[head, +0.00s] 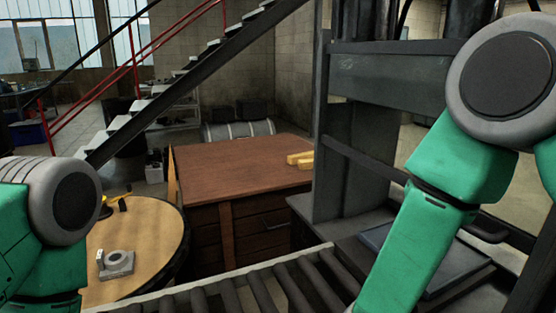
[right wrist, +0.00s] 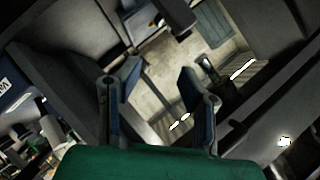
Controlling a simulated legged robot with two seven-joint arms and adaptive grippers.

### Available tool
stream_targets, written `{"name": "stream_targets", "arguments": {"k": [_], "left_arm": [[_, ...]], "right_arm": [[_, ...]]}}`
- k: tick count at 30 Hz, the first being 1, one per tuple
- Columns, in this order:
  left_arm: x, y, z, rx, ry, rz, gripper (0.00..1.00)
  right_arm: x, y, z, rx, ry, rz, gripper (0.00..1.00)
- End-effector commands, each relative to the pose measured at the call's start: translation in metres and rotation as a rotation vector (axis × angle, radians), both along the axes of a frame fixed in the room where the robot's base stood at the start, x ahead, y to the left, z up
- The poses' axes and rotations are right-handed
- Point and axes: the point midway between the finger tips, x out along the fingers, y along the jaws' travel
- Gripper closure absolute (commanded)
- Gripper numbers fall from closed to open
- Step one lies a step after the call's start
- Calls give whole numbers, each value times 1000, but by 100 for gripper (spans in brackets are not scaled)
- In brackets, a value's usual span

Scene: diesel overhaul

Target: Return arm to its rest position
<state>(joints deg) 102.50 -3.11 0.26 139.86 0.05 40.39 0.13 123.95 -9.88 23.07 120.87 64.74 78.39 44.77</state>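My right gripper (right wrist: 160,75) shows in the right wrist view with its two dark fingers spread apart. Nothing is between them; only a pale floor shows through the gap. In the head view my green and grey right arm (head: 428,215) comes down along the right side, and its gripper is below the picture. My left arm (head: 55,215) shows at the lower left, with its gripper out of the picture.
A dark press frame (head: 385,78) stands close to my right arm. A roller conveyor (head: 232,293) runs along the bottom. A round table (head: 143,235) holds a grey metal part (head: 117,263). A wooden workbench (head: 240,165) stands behind. Stairs (head: 185,85) rise at the back.

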Motion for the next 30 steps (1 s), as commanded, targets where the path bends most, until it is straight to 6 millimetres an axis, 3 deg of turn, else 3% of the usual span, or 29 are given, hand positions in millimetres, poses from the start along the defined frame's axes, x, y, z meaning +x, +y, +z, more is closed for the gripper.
{"name": "stream_targets", "arguments": {"k": [1, 3, 8, 12, 15, 18, 21, 24, 30], "left_arm": [[0, 0, -17, 0, 0, 0, 60], [0, 0, -28, 0, 0, 0, 60], [0, 0, -49, 0, -1, 0, 60], [0, 0, -66, 0, -1, 0, 60], [0, 0, -75, 0, -1, 0, 60], [0, 0, -81, 0, -1, 0, 60], [0, 0, -84, 0, -1, 0, 60], [0, 0, -85, 0, -1, 0, 60], [0, 0, -84, 0, -1, 0, 60]], "right_arm": [[-10, -6, -48, -41, 130, 114, 66], [-27, -10, -98, -92, 306, 287, 66], [-90, -15, -193, -183, 669, 664, 66], [-163, -22, -254, -224, 945, 980, 66], [-213, -27, -280, -233, 1095, 1180, 66], [-252, -31, -294, -230, 1197, 1333, 66], [-276, -34, -299, -226, 1253, 1431, 66], [-286, -35, -301, -224, 1277, 1473, 66], [-287, -35, -300, -224, 1277, 1479, 66]]}}
